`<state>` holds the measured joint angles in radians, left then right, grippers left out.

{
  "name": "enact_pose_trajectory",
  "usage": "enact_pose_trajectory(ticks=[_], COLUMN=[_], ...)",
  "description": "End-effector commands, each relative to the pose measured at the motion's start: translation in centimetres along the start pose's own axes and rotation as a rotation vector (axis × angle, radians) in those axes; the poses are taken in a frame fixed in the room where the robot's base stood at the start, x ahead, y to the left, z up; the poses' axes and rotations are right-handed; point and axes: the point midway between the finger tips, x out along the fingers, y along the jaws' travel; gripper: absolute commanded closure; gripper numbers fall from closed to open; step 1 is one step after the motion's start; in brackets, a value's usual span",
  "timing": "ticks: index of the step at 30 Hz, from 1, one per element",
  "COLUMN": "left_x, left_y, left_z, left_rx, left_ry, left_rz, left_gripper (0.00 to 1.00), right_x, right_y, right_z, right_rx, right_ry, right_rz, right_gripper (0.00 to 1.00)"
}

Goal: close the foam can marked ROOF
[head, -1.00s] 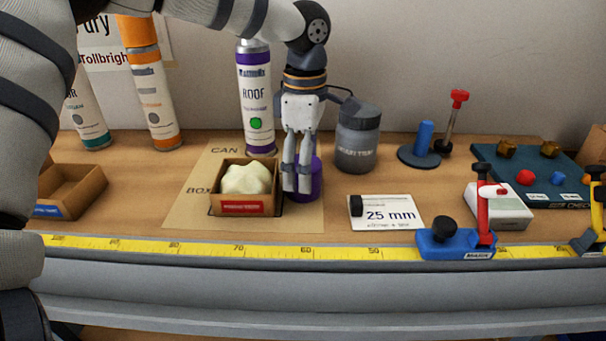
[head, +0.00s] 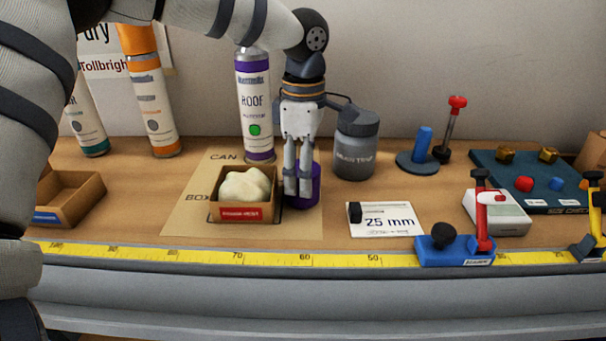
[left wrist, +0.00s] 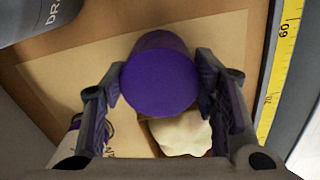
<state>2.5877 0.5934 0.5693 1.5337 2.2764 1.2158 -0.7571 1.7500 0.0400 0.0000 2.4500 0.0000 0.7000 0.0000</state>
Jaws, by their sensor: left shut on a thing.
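The foam can marked ROOF (head: 254,112) stands upright on the CAN area of the mat, white with purple bands and a green dot. Its top edge is partly behind my arm, and no cap shows on it. A purple cap (head: 313,187) stands on the mat to the right of the foam box. My left gripper (head: 298,191) points down and is shut on this cap. In the left wrist view the cap's round purple top (left wrist: 160,82) lies between the two fingers. My right gripper is not in view.
An open box with pale foam (head: 244,205) sits just left of the cap. A grey jar (head: 356,150) stands close behind right. An orange can (head: 152,105) is at left. A 25 mm card (head: 385,222) and yellow tape measure (head: 200,254) lie in front.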

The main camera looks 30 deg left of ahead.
Motion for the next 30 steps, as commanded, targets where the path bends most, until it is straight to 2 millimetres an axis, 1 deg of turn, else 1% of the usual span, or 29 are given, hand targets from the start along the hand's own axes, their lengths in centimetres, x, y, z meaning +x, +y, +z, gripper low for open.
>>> enact_pose_trajectory(ticks=[5,8,12,14,15,16,21,25,30], left_x=[-2.6,-5.0,-8.4,-9.8,-10.2,-10.6,-11.5,-12.2,-12.6], left_y=[0.1,-1.6,-4.2,-5.4,-6.7,-7.5,-11.2,-13.0,-13.9], left_z=[0.0,0.1,0.1,0.1,0.2,0.2,0.4,0.5,0.6], left_rx=[-0.001,0.002,0.002,0.002,0.003,0.004,0.002,0.001,0.0], left_ry=[-0.003,-0.006,-0.007,-0.006,-0.006,-0.006,-0.002,-0.002,0.0], left_rz=[0.004,0.01,0.015,0.016,0.015,0.016,0.003,0.001,0.0], left_gripper=[0.58,0.58,0.58,0.58,0.58,0.58,0.58,0.58,0.58], right_x=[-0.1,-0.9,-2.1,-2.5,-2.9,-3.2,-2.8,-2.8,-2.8], right_y=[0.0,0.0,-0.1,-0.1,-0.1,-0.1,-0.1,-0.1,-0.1], right_z=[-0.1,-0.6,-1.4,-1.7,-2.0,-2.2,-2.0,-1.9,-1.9], right_rx=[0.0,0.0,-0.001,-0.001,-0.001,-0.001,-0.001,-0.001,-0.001], right_ry=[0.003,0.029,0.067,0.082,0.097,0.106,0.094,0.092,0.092], right_rz=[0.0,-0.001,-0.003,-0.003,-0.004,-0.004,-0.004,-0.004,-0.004], right_gripper=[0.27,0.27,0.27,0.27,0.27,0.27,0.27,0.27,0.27])
